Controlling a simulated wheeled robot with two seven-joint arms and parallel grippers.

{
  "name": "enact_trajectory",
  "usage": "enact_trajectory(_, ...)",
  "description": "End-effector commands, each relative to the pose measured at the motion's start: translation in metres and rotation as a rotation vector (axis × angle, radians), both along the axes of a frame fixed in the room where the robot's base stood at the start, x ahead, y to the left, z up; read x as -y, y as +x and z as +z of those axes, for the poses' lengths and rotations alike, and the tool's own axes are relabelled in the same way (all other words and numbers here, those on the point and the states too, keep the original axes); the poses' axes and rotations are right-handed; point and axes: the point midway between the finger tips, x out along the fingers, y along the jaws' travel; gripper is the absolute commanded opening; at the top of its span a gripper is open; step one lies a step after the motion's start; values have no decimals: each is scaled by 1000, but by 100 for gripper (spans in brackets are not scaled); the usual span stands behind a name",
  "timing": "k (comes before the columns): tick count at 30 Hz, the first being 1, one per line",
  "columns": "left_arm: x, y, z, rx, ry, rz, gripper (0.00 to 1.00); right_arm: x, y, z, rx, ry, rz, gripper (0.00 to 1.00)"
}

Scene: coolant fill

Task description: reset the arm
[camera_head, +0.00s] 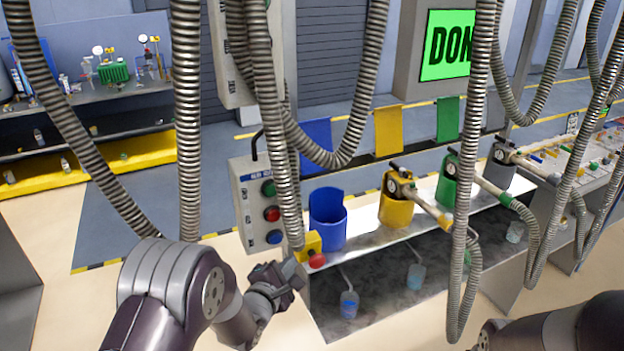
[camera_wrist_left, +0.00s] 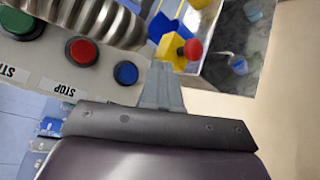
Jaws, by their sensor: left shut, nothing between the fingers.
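My left arm comes in from the lower left. Its left gripper (camera_head: 295,274) is shut and empty, just below and left of the red knob (camera_head: 317,261) on the yellow block (camera_head: 308,245) at the bench's near left corner. The closed fingers (camera_wrist_left: 161,88) also show in the left wrist view. There the blue button (camera_wrist_left: 126,73) of the control box lies to their left and the red knob (camera_wrist_left: 193,49) to their upper right. I cannot tell any contact. Part of my right arm shows at the lower right; its gripper is out of view.
A grey control box (camera_head: 243,190) with green, red and blue buttons stands left of the blue container (camera_head: 328,222). Yellow (camera_head: 396,211) and green containers follow along the bench. Ribbed hoses (camera_head: 187,120) hang in front. A green screen (camera_head: 447,45) reads "DON". Floor at left is clear.

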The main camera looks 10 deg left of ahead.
Motion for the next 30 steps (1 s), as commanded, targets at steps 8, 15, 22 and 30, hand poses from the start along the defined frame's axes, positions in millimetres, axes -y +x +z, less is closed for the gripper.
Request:
enact_trajectory(8,-19,-56,-78,-342,823,-325,0,0,0,-4,0,0,0,0)
enact_trajectory(15,-32,-211,-115,-609,1451,-1384,0,0,0,-62,0,0,0,0)
enact_trajectory(22,-27,-242,-105,-545,1498,-1528,0,0,0,-97,0,0,0,0)
enact_trajectory(30,-26,-241,-101,-544,1499,-1527,0,0,0,-93,0,0,0,0)
